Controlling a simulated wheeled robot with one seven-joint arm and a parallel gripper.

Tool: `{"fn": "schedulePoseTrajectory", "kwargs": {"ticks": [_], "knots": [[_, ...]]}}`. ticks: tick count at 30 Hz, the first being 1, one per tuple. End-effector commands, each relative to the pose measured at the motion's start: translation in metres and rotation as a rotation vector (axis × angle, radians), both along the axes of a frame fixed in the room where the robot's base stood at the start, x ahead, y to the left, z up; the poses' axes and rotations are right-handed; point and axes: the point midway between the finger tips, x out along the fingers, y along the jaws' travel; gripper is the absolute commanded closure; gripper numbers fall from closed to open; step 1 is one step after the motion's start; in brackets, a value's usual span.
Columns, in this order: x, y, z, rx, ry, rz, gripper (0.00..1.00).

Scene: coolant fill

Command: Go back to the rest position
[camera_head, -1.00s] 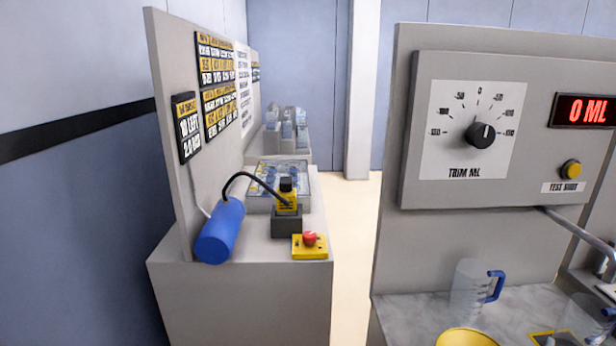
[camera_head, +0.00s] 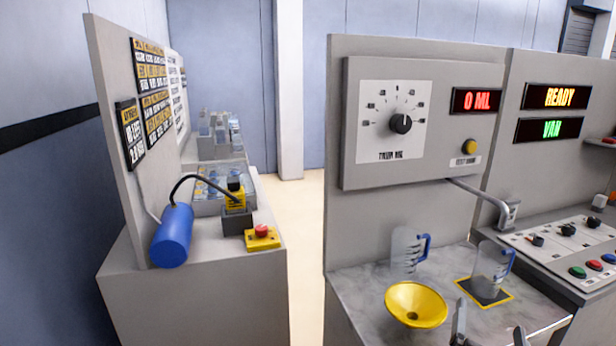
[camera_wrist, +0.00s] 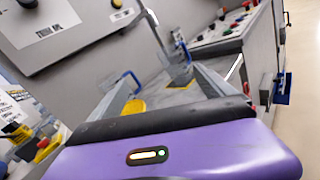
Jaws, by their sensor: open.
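My gripper (camera_head: 489,332) shows at the bottom edge of the head view, with its two fingers apart and nothing seen between them. In the wrist view the purple gripper body fills the bottom and the fingers (camera_wrist: 162,88) reach forward, spread. They are in front of the marble-look counter (camera_head: 352,290), apart from the things on it. A yellow funnel (camera_head: 414,305) sits on the counter. A clear jug with a blue handle (camera_head: 405,252) stands behind it. Another clear jug (camera_head: 488,262) stands on a black pad with a yellow border, under the spout (camera_head: 480,194).
A panel carries a trim dial (camera_head: 400,124), a yellow button (camera_head: 469,147) and a red "0 ML" display (camera_head: 476,100). A "READY" display (camera_head: 556,97) and a control console (camera_head: 565,240) are at right. A left bench (camera_head: 190,300) holds a blue cylinder (camera_head: 172,236) and red-topped button box (camera_head: 262,236).

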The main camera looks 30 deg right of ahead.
Motion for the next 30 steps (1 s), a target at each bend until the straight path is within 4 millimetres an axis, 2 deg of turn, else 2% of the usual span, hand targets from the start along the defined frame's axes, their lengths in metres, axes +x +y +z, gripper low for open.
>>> {"fn": "schedulePoseTrajectory", "kwargs": {"ticks": [8,11,16,20,24,30], "knots": [[0.015,0.017,0.009,0.199,-0.332,0.117,0.07],[0.019,0.035,0.006,0.342,-0.502,0.191,0.07],[0.02,0.09,-0.009,0.734,-0.841,0.345,0.07],[0.01,0.141,-0.022,1.104,-1.075,0.423,0.07],[-0.017,0.198,-0.034,1.552,-1.29,0.433,0.07],[-0.071,0.259,-0.042,2.109,-1.479,0.286,0.07]]}}
